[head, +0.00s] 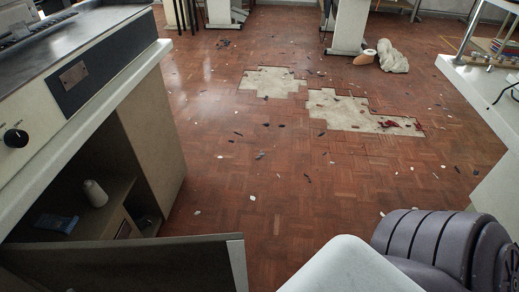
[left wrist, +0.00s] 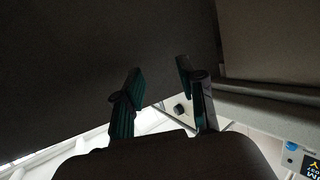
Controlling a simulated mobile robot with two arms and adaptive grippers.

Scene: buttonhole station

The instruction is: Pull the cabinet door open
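The cabinet door (head: 150,265) stands open in the head view. It is a dark panel with a pale edge, swung out across the front of the picture. Behind it the cabinet (head: 150,150) shows its open inside. My left gripper (left wrist: 160,80) shows in the left wrist view with its two dark and green fingers apart. A large dark panel (left wrist: 90,50), which looks like the door, fills the upper left behind the fingers. I cannot tell whether the fingers touch it. My left gripper is not seen in the head view, and my right gripper is in neither view.
Inside the cabinet are a white thread cone (head: 95,193) and a blue item (head: 56,223). A control knob (head: 16,138) is on the machine above. The parquet floor (head: 290,200) is open, with scattered bits and bare patches. A white table (head: 480,90) stands at the right.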

